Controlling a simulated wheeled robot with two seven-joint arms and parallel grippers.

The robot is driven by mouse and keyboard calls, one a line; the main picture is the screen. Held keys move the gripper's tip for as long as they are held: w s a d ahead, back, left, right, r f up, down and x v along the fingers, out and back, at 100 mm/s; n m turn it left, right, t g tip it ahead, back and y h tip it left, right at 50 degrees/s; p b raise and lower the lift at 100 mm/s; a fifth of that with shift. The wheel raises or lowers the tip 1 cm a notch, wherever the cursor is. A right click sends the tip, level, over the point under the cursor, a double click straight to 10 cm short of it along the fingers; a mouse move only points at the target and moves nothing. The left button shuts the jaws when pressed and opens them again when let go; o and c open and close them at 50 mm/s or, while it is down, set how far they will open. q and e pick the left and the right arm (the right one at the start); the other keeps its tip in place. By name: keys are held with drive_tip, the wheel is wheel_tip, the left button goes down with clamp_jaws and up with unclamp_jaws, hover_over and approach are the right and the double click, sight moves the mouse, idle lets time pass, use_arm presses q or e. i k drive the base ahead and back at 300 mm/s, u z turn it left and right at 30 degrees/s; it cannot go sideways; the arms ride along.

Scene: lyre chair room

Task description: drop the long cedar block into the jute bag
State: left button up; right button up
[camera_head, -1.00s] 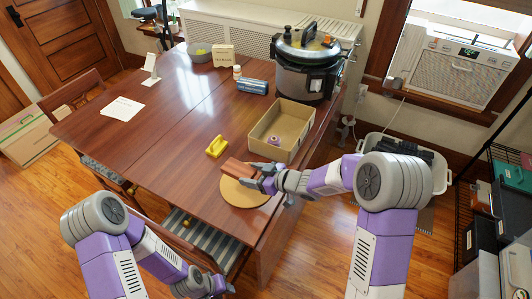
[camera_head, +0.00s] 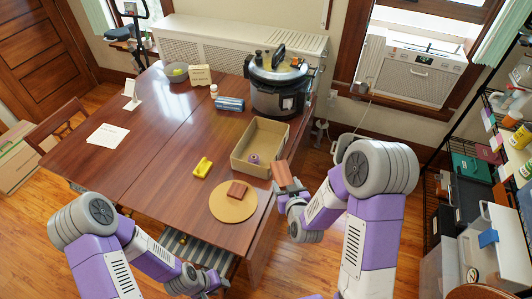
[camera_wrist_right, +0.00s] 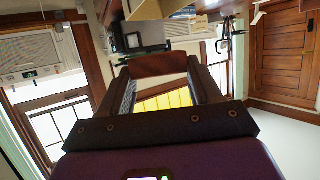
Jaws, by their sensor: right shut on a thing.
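A long reddish-brown wooden block (camera_head: 283,176) is in my right gripper (camera_head: 289,191), held up off the table's right edge, beside the cardboard box. In the right wrist view the block (camera_wrist_right: 158,65) spans between the two fingertips. A second, shorter-looking reddish-brown block (camera_head: 237,189) lies on a round tan board (camera_head: 232,209) on the table. My left gripper (camera_head: 216,284) is low near the front edge of the view, away from the blocks; its jaws are too small to read. I cannot make out a jute bag in these views.
A shelf rack stands at the right.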

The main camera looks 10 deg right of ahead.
sight(265, 151)
drive_tip(key=z, duration=2.05)
drive_tip(key=i, duration=1.6)
drive_tip(key=u, duration=3.3)
